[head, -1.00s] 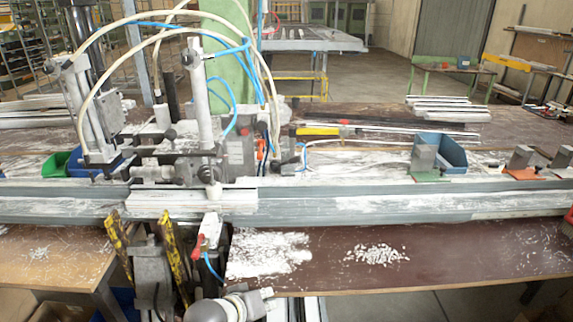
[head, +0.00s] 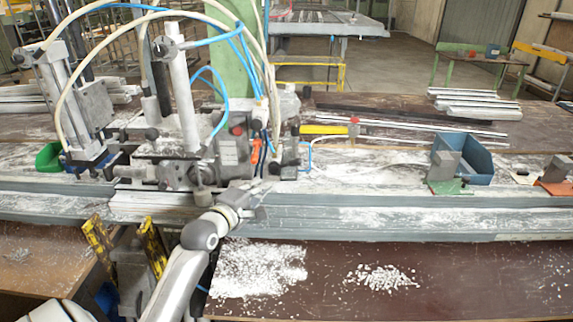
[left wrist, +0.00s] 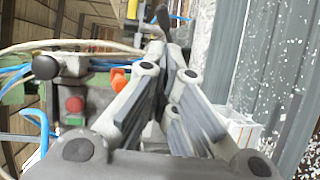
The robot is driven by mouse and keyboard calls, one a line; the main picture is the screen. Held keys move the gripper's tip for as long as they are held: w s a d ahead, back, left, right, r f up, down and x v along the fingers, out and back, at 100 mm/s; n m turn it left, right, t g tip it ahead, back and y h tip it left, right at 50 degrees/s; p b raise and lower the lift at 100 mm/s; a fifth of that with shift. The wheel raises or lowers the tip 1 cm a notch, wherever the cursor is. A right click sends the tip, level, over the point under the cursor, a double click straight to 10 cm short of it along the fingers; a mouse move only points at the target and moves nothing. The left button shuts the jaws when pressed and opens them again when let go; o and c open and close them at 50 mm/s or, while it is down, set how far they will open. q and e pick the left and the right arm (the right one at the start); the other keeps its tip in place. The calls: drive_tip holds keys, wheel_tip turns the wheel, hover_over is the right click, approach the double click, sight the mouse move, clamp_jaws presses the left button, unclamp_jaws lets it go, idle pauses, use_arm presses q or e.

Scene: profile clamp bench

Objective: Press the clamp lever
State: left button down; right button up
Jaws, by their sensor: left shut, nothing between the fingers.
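The clamp bench has a fixture with upright grey cylinders (head: 182,95) and a red button (head: 237,130) above a long grey rail (head: 370,218). My left gripper (head: 258,190) is at the rail's back edge, just below the fixture, shut and empty. In the left wrist view its fingers (left wrist: 167,60) come together in front of the fixture. A dark lever-like part (left wrist: 165,20) shows just beyond the tips; I cannot tell whether they touch, or whether it is the clamp lever. The red button (left wrist: 75,105) and an orange part (left wrist: 118,78) are to the left. My right gripper is not in view.
Two yellow-and-black handles (head: 97,240) stand below the rail at left. Blue and white hoses (head: 225,40) arch over the fixture. A blue bin (head: 468,160) stands at right. White chips (head: 383,277) lie on the brown front table. The rail's right part is fairly clear.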

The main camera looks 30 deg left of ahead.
use_arm(q)
approach(289, 163)
drive_tip(key=w, duration=0.2)
drive_tip(key=w+p, duration=0.1)
drive_tip(key=w, duration=0.2)
drive_tip(key=shift+w+a+f+p, duration=0.15)
drive_tip(key=shift+w+a+p, duration=0.15)
drive_tip(key=shift+a, duration=0.05)
drive_tip(key=shift+w+f, duration=0.15)
drive_tip(key=shift+w, duration=0.55)
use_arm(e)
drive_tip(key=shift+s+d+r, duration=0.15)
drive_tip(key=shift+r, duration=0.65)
